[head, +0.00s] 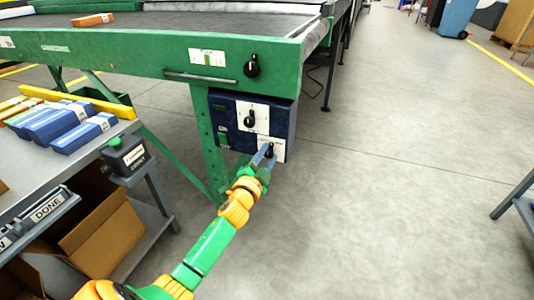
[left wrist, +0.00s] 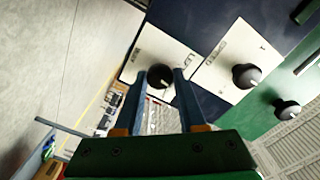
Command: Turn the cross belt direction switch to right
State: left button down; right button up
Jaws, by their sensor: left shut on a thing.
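A dark blue control box (head: 228,112) is fixed under the green machine frame. On its lower right white plate is a black knob switch (head: 270,148), which I take as the cross belt direction switch; its label is too small to read. My left gripper (head: 263,157) is shut on this knob. In the left wrist view the knob (left wrist: 160,76) sits between the two blue fingertips (left wrist: 161,82), and its pointer direction is hard to tell. Another black knob (head: 250,118) sits on the upper plate of the box. My right gripper is not in view.
A third black knob (head: 252,66) is on the green frame (head: 130,56) above. A grey table (head: 60,170) with blue cartons (head: 60,122) and a small black button box (head: 125,155) stands left. An open cardboard box (head: 100,238) is below.

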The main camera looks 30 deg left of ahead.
pick_arm(q)
jog(key=m, duration=0.2)
jog(key=shift+m, duration=0.4)
jog(key=shift+f+m+p, duration=0.1)
jog(key=shift+m+p, duration=0.2)
jog(key=shift+m, duration=1.8)
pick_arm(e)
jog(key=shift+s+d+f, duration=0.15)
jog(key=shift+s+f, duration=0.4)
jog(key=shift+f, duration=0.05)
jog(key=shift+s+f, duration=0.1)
pick_arm(q)
jog(key=c, duration=0.5)
grip_release()
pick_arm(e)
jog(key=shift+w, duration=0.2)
pick_arm(q)
jog(key=shift+s, duration=0.1)
jog(key=p+v, duration=0.1)
jog(key=v, duration=0.6)
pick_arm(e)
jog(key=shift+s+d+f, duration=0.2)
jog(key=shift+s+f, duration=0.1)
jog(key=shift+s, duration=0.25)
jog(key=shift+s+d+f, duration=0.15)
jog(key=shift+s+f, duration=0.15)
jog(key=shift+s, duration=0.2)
